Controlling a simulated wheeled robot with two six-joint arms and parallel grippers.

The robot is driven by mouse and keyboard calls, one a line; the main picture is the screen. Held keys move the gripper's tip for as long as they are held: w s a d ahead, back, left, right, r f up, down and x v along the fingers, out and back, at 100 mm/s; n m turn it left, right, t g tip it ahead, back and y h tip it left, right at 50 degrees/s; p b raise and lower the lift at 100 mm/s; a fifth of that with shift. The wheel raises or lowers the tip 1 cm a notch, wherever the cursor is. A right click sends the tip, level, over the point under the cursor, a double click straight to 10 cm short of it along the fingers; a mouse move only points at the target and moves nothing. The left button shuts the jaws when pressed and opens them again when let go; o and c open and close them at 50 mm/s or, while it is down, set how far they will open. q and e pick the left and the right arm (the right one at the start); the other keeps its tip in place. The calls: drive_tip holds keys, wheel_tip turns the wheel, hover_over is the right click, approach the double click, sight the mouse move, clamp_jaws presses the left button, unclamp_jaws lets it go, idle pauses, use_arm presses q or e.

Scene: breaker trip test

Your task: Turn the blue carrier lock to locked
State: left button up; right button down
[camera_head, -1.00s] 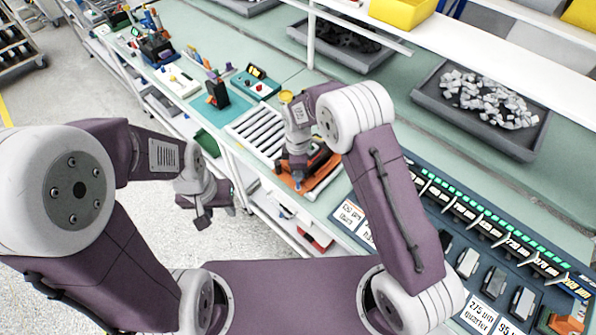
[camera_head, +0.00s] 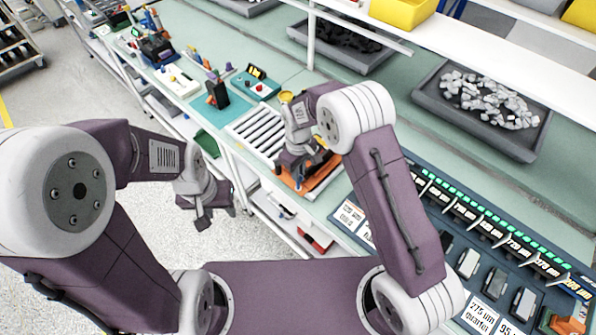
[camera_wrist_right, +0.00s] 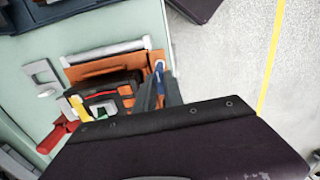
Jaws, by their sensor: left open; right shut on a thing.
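The orange carrier (camera_head: 327,178) lies on the bench at the front end of a roller rack, with a dark device on it. It also shows in the right wrist view (camera_wrist_right: 95,68). The blue carrier lock (camera_wrist_right: 160,72) stands at the carrier's edge in the right wrist view. My right gripper (camera_head: 298,184) is over the carrier; its dark fingers (camera_wrist_right: 158,92) are shut on the blue lock and hide much of it. The lock's exact angle cannot be told. My left gripper (camera_head: 204,218) is open and empty, hanging over the floor in front of the bench.
The roller rack (camera_head: 262,132) runs behind the carrier. Floor (camera_head: 120,215) is free at the left.

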drive_tip(key=shift+w+r+m, duration=0.1)
drive_tip(key=shift+m, duration=0.2)
drive_tip(key=c, duration=1.4)
unclamp_jaws()
drive_tip(key=shift+c, duration=0.2)
wheel_tip(320, 180, up, 9)
drive_tip(key=b, duration=0.2)
